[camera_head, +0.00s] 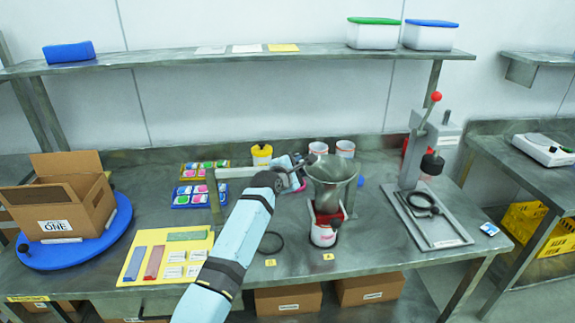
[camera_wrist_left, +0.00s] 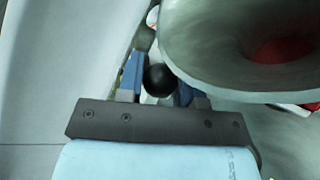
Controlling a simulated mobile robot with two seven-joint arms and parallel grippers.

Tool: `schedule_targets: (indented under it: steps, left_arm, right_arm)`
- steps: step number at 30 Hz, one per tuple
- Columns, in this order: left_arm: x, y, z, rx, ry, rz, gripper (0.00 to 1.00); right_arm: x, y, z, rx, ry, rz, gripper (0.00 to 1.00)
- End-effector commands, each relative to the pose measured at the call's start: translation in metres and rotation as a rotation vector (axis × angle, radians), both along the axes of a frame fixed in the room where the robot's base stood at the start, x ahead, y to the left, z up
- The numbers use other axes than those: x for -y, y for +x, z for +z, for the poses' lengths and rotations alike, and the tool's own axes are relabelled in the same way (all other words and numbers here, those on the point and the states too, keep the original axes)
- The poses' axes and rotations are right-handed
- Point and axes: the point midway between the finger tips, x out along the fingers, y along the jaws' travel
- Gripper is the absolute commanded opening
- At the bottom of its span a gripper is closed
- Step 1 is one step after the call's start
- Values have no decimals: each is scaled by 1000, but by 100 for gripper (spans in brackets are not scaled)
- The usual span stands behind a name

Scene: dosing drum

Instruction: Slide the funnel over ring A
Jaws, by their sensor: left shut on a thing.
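The grey metal funnel (camera_head: 332,185) sits above a red and white container (camera_head: 324,232) on the bench. Its wide mouth (camera_wrist_left: 240,45) fills the upper right of the left wrist view, with red showing through its opening. My left gripper (camera_head: 296,163) is beside the funnel's left rim. In the left wrist view its blue fingers are shut on a black ball knob (camera_wrist_left: 158,79). A black ring (camera_head: 270,243) lies flat on the bench, left of the container. Yellow labels (camera_head: 270,262) (camera_head: 328,257) are in front of both spots; I cannot read their letters. My right gripper is not in view.
A grey rail (camera_head: 236,171) on a post stands behind my left arm. A lever press (camera_head: 432,205) stands to the right, white and red cups (camera_head: 345,149) behind the funnel. An open carton (camera_head: 65,205) sits on a blue turntable at left.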

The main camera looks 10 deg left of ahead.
Motion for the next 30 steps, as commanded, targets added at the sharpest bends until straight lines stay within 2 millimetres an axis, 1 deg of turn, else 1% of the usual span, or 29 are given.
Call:
schedule_targets:
  steps: [1, 10, 11, 12, 13, 14, 23, 26, 30]
  left_arm:
    - [4, 0, -1, -2, 0, -4, 0]
    - [5, 0, -1, -2, 0, -5, 0]
    - [5, 0, -1, -2, -1, -5, 38]
    - [5, 0, -1, -2, -1, -5, 47]
    - [5, 0, -1, -2, -1, -5, 54]
    - [5, 0, 0, -2, 0, -5, 58]
    - [3, -1, 0, 0, -1, -2, 58]
    - [1, -8, 2, 0, -1, -3, 58]
    - [-7, -28, 6, 0, -3, -1, 58]
  right_arm:
    - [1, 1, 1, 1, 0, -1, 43]
    - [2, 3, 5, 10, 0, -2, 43]
    - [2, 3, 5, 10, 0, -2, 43]
    - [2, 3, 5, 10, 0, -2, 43]
    - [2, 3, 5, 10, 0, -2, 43]
    - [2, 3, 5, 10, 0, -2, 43]
    - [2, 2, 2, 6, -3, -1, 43]
    - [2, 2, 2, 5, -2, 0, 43]
    - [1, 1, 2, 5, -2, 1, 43]
